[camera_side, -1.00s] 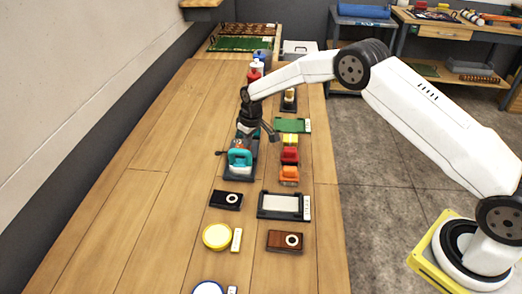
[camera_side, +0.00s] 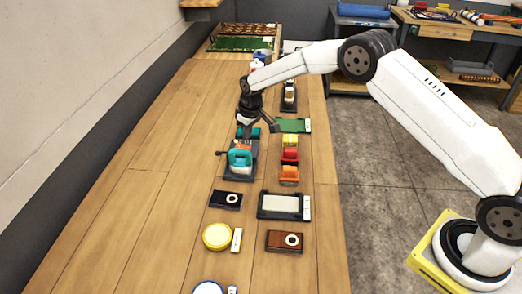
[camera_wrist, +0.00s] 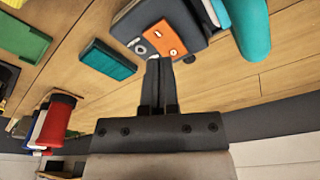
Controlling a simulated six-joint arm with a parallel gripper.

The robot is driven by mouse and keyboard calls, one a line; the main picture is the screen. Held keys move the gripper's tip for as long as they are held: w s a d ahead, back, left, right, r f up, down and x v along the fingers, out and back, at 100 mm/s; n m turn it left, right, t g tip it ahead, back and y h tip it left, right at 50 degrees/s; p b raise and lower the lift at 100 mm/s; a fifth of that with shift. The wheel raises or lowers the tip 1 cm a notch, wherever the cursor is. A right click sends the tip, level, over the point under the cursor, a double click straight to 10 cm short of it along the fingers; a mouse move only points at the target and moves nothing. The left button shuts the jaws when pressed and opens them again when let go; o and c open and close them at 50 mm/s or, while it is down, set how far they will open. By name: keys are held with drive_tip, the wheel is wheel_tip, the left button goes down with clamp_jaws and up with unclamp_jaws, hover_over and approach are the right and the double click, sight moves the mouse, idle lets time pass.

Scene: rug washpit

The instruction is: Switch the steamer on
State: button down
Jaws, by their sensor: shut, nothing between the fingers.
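The likely steamer (camera_side: 241,158) is a teal-handled machine on a dark base, left of the middle row in the side view. In the wrist view its dark body carries an orange panel (camera_wrist: 165,38) with round silver and dark controls, and a teal handle (camera_wrist: 247,28) beside it. A flat teal block (camera_wrist: 108,58) lies just left of the body. My gripper (camera_wrist: 160,64) is shut and empty, with its fingertips just below the orange panel in the wrist view. In the side view my gripper (camera_side: 246,134) is at the steamer's far end. Whether it touches the panel I cannot tell.
Red, yellow and orange blocks (camera_side: 289,158) stand to the right of the steamer. A black box (camera_side: 226,200) with a white dial lies nearer the viewer. A green pad (camera_side: 292,126) is behind right. Bottles with a red one (camera_wrist: 62,112) stand behind. Bench at left is clear.

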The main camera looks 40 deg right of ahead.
sight(250, 148)
drive_tip(key=shift+r, duration=1.85)
drive_tip(key=shift+s+r, duration=0.1)
drive_tip(key=shift+r, duration=0.05)
drive_tip(key=s+d+r+m, duration=0.1)
drive_tip(key=s+r, duration=0.1)
drive_tip(key=s, duration=1.4)
drive_tip(key=s+d+r+m, duration=0.2)
drive_tip(key=s+r, duration=0.1)
drive_tip(key=s, duration=1.4)
drive_tip(key=shift+s+t, duration=0.2)
drive_tip(key=shift+t, duration=0.2)
